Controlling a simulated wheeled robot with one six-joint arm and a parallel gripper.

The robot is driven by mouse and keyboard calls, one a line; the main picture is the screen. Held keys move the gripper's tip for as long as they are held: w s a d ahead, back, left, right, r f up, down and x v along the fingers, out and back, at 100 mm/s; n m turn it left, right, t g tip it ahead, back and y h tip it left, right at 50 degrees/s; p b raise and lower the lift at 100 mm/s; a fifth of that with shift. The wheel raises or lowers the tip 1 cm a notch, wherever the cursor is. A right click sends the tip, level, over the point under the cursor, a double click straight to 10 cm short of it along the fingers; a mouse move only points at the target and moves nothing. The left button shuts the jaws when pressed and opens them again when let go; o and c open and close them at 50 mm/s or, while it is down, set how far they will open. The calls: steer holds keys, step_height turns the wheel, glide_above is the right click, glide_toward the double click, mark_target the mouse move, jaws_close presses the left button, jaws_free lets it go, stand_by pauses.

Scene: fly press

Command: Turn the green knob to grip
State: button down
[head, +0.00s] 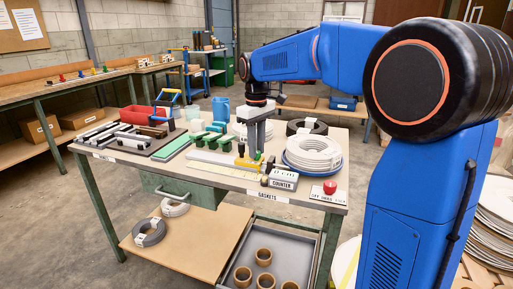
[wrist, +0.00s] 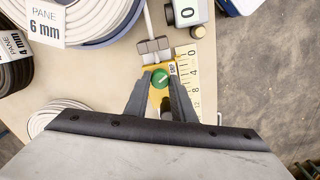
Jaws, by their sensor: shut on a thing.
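The green knob (wrist: 160,79) is round, with a pale line across its top. In the wrist view it sits between my gripper's two fingertips (wrist: 161,87), which are shut on it from both sides. The knob stands on a yellow block (wrist: 158,67) beside a yellow scale. A small black label, with lettering too small to read surely, is at the knob's right. In the head view my gripper (head: 252,150) reaches down over the yellow fixture (head: 243,161) on the bench, and the knob is too small to make out clearly.
A white box marked COUNTER (head: 284,182) and a red button (head: 330,187) are at the bench's front right. Coiled white hose (head: 313,153) lies close right of my gripper. Green-handled parts (head: 205,142) stand to the left. A grey bar with a rod (wrist: 151,45) is just beyond the knob.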

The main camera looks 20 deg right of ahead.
stand_by(0.3)
steer(key=c, duration=1.5)
jaws_free()
steer(key=shift+r, duration=0.15)
step_height(320, 180, up, 17)
steer(key=shift+r, duration=0.1)
steer(key=s+d+f+m+t, duration=0.15)
steer(key=s+f, duration=0.25)
steer(key=s, duration=0.4)
steer(key=s+d+f+m+t, duration=0.1)
steer(key=s+d+f+m, duration=0.15)
steer(key=s+f, duration=0.45)
steer(key=s+d+f+m, duration=0.1)
steer(key=s+f, duration=0.4)
steer(key=s, duration=0.1)
steer(key=s+d+f+t, duration=0.1)
steer(key=s+f, duration=0.5)
steer(key=s+f+m+t, duration=0.1)
steer(key=s+f, duration=0.4)
steer(key=s, duration=0.1)
steer(key=shift+s+d+f+m, duration=0.3)
steer(key=shift+d+f, duration=0.05)
steer(key=shift+d, duration=0.05)
